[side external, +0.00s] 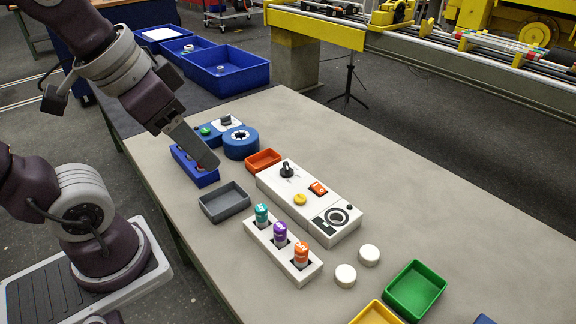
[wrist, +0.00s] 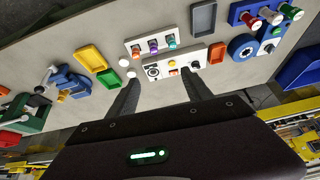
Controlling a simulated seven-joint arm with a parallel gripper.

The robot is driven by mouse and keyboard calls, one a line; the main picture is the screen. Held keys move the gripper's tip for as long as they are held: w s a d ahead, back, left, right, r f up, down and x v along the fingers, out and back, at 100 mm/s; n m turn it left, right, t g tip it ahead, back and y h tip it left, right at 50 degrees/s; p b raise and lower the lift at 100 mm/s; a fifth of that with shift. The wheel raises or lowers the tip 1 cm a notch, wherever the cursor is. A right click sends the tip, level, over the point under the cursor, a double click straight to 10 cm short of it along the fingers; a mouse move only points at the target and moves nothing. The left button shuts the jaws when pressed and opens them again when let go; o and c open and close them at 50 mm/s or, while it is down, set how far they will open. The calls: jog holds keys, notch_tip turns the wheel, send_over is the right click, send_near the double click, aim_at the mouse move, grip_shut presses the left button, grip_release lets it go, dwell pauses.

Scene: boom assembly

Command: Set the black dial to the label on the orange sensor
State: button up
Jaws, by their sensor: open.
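The black dial (side external: 287,170) sits at the far left end of a white control panel (side external: 268,187); it also shows in the wrist view (wrist: 195,64). The dial's markings are too small to read. The orange sensor (side external: 301,255) stands upright in a white holder (side external: 262,240), beside a purple one (side external: 280,234) and a teal one (side external: 262,214). White marking shows on its top, but I cannot read it. My gripper (wrist: 160,78) is open and empty, its fingers apart above the table. In the side view it hangs left of the panel, away from the dial.
The panel also carries an orange switch (side external: 318,188) and a yellow button (side external: 299,199). A grey tray (side external: 224,203), red tray (side external: 263,160) and green tray (side external: 415,290) stand around it. Two white round caps (side external: 345,275) lie near the holder. A blue round part (side external: 241,143) stands behind.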

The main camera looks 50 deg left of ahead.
jog(key=w+a+m+g, duration=0.2)
jog(key=w+a, duration=0.1)
jog(key=w, duration=0.8)
jog(key=m+g, duration=0.3)
jog(key=m, duration=0.1)
send_over(288, 165)
notch_tip(288, 165, down, 19)
jog(key=shift+r, duration=0.2)
notch_tip(288, 165, down, 7)
jog(key=shift+f, duration=0.2)
jog(key=shift+c, duration=0.5)
grip_shut()
jog(key=shift+n, duration=0.3)
